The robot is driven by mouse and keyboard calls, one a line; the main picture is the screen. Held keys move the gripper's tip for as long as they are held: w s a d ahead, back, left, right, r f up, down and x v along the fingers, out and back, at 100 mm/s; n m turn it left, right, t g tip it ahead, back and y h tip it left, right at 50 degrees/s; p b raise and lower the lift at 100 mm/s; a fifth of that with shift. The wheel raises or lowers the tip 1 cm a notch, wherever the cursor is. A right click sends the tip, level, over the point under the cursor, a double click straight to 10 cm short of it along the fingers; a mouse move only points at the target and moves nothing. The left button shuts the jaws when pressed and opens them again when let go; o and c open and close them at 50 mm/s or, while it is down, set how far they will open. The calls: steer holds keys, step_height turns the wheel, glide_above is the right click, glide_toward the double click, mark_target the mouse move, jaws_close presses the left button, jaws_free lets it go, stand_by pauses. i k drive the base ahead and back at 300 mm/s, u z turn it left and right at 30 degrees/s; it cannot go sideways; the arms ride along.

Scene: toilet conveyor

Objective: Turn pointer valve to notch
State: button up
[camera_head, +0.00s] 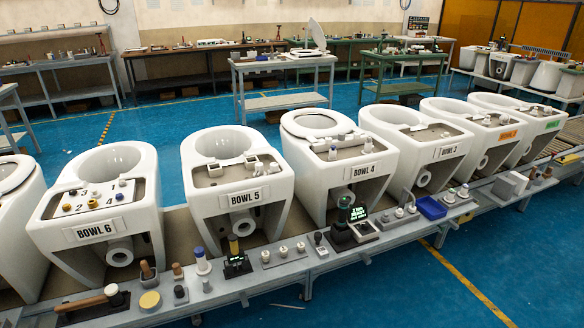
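The task's pointer valve and notch cannot be told for certain at this size. Bowl 6 (102,262), a white toilet bowl at the left, has a rear deck (70,198) with small yellow, dark and white knobs and the marks 2 and 4. One of these may be the pointer valve, but no pointer or notch can be made out. Bowl 5 (282,205) has a grey deck with white blocks. Bowl 4 (388,187) has small white and grey parts on its deck. My gripper is not in view.
A grey ledge (217,282) along the front of the bowls holds a wooden-handled mallet (85,303), a yellow disc (150,300), small posts, lit displays (364,227) and a blue tray (431,208). Workbenches (285,100) stand behind. The blue floor (400,285) at front right is clear.

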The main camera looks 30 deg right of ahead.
mark_target(260, 173)
steer(key=z, duration=0.6)
steer(key=k, duration=0.95)
steer(key=u, duration=0.05)
steer(key=i, duration=0.9)
